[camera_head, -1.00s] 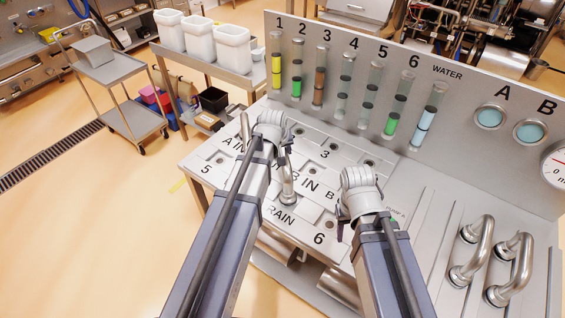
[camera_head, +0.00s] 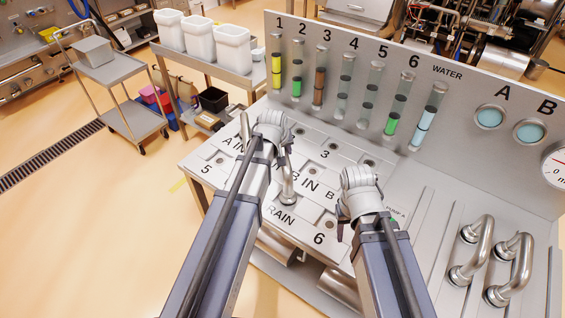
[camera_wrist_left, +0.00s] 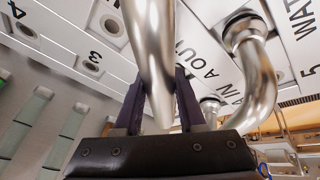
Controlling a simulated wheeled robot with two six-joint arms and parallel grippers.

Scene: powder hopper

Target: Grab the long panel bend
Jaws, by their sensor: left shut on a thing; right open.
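A polished metal pipe bend (camera_wrist_left: 152,45) runs between the two dark fingers of my left gripper (camera_wrist_left: 158,105) in the left wrist view. The fingers are shut on it, and its lower end tapers close to the gripper body. In the head view, a bend (camera_head: 288,185) stands on the panel just right of my left gripper (camera_head: 270,140); it appears to be the held one. That gripper's fingers are mostly hidden by its wrist. A second bend (camera_wrist_left: 258,80) stands right of the held one in the left wrist view. My right gripper (camera_head: 358,205) is open above the panel's right side.
The panel (camera_head: 222,160) has numbered, labelled ports. Two more bends (camera_head: 478,248) (camera_head: 515,268) lie on the bench at the right. An upright board (camera_head: 450,110) with coloured tubes closes off the back. A shelf with white bins (camera_head: 200,38) stands behind left.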

